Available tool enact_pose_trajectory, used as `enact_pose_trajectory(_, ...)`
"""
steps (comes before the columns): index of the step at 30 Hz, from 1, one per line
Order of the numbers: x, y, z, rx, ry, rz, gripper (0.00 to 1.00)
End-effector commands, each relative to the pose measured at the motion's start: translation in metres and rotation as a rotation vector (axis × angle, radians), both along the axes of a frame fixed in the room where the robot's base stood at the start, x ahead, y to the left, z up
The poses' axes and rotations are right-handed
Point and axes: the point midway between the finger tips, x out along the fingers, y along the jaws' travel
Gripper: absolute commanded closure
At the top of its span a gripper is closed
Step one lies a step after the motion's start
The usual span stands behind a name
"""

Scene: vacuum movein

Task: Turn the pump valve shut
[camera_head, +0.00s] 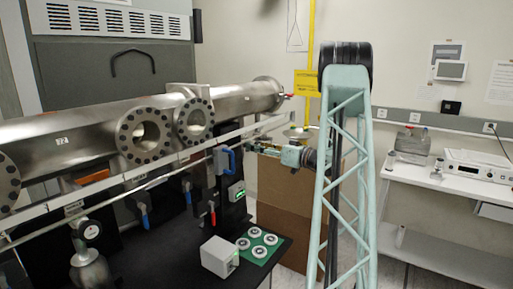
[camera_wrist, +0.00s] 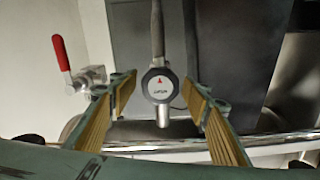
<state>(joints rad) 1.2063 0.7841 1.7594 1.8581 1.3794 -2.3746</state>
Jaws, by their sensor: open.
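A valve with a dark hexagonal cap and a round white face (camera_wrist: 160,87) shows in the middle of the wrist view. In the head view my gripper (camera_head: 256,147) reaches left toward the steel pipework, right of a blue handle (camera_head: 228,161). The cap cannot be made out there.
A red-handled lever (camera_wrist: 62,53) stands left of the fingers. A large steel pipe (camera_head: 75,137) with flanges and a long rail run along the left. A grey box (camera_head: 219,257) and several white rings lie on the black bench below. A cardboard box (camera_head: 285,225) stands behind my arm.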

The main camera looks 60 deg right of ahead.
Motion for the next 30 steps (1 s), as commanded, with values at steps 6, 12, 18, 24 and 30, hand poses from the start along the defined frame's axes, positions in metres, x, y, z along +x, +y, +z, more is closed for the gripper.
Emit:
enact_pose_trajectory(6, 0.0023, -0.0002, 0.0002, 0.000, 0.000, -0.001, 0.56)
enact_pose_trajectory(12, 0.0022, -0.0001, 0.0002, 0.000, 0.000, 0.000, 0.60)
enact_pose_trajectory(18, 0.0022, 0.0000, 0.0003, 0.000, 0.000, 0.000, 0.78)
enact_pose_trajectory(24, 0.0022, 0.0000, 0.0003, 0.001, -0.001, 0.000, 0.81)
enact_pose_trajectory(30, 0.0021, 0.0000, -0.0003, 0.021, -0.001, 0.000, 0.81)
